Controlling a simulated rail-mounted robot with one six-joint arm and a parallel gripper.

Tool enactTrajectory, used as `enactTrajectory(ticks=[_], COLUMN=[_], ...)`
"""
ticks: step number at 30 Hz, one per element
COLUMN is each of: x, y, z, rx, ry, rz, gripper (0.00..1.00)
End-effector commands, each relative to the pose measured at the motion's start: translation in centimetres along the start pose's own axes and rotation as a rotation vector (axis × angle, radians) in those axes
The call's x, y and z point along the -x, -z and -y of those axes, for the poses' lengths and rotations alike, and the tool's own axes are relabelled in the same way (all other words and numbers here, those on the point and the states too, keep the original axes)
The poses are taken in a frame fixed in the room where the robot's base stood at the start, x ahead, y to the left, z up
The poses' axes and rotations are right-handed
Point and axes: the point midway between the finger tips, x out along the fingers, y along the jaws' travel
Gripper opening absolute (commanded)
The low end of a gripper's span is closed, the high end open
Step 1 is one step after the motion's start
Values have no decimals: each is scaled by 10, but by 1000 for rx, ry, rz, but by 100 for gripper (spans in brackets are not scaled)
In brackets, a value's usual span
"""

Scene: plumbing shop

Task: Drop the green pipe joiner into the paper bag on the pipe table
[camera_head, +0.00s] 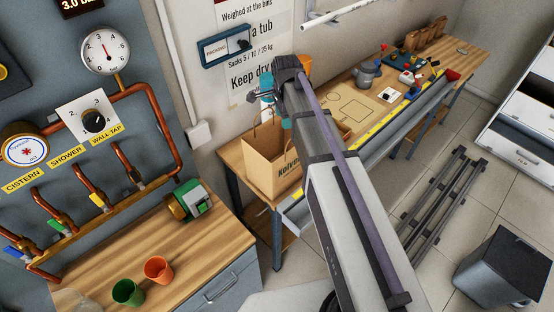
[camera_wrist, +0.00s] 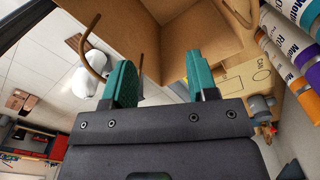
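The brown paper bag (camera_head: 272,160) stands open and upright at the left end of the wooden pipe table. My gripper is over the bag, partly hidden behind my arm in the head view. In the wrist view, my gripper (camera_wrist: 160,68) has its two teal fingers spread apart, with nothing seen between them. The open paper bag (camera_wrist: 172,28) fills the upper middle there, with a handle loop left of the fingers. I cannot make out the green pipe joiner in either view; the bag's floor is not clearly shown.
Cartridge tubes (camera_wrist: 290,45) stand close beside the bag. A grey pot (camera_head: 368,75) and small parts lie farther along the table. An orange cup (camera_head: 158,269), a green cup (camera_head: 127,292) and a green-and-white device (camera_head: 192,200) stand on the left bench. Copper pipes line the wall.

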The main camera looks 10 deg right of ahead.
Motion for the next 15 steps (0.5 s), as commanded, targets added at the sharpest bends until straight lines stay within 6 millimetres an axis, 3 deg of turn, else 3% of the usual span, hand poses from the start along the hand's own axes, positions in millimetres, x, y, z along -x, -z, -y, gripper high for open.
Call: enactTrajectory(ticks=[9,15], x=[2,33], y=[0,0], z=[0,0], rx=[0,0], ry=[0,0], rz=[0,0], gripper=[59,59])
